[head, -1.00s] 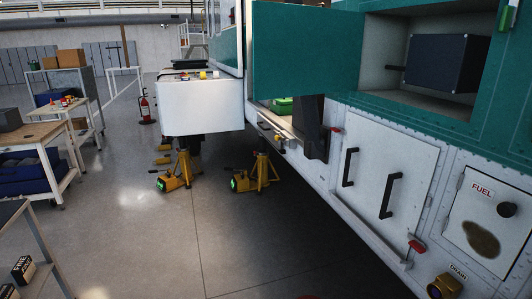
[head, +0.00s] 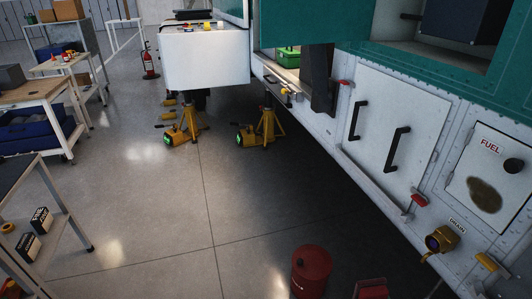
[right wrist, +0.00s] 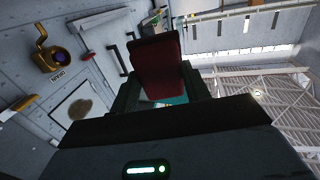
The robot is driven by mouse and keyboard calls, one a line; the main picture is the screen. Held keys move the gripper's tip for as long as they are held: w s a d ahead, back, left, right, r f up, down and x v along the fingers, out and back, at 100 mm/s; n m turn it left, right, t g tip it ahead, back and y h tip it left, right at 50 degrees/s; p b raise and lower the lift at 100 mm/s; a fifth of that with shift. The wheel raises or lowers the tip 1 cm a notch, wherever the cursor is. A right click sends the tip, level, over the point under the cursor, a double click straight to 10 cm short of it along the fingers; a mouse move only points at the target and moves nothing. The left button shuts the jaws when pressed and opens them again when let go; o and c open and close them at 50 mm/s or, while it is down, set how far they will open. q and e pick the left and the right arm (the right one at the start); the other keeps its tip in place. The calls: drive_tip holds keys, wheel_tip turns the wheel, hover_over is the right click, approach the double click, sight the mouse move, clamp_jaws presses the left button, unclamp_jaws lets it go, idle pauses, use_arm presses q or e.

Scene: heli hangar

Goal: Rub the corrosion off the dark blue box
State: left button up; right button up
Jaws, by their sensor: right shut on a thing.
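The dark blue box (head: 462,20) sits in an open compartment of the teal and white helicopter at the top right of the head view. The upper edge of the picture cuts it off, and I cannot make out corrosion on the part that shows. My right gripper (right wrist: 158,88) shows in the right wrist view, shut on a dark red block-like pad (right wrist: 157,58). The pad is held in the air, apart from the white side panels. My left gripper is not in view.
The fuel panel (head: 490,178) with a brown stain and the yellow drain fitting (head: 441,239) are below the compartment. A red drum (head: 311,272) stands on the floor. Yellow jacks (head: 262,131) stand under the helicopter. Shelves and a workbench (head: 38,98) line the left; the middle floor is clear.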

drive_tip(key=shift+m+t+h, duration=0.3)
drive_tip(key=shift+t+h, duration=0.2)
drive_tip(key=shift+t, duration=0.2)
drive_tip(key=r+p, duration=0.1)
drive_tip(key=r, duration=0.2)
drive_tip(key=w+r+p, duration=0.1)
drive_tip(key=r, duration=0.2)
drive_tip(key=r+p, duration=0.2)
drive_tip(key=r, duration=0.1)
drive_tip(key=shift+w+a+r, duration=0.15)
drive_tip(key=shift+w+a, duration=0.05)
drive_tip(key=shift+w, duration=0.05)
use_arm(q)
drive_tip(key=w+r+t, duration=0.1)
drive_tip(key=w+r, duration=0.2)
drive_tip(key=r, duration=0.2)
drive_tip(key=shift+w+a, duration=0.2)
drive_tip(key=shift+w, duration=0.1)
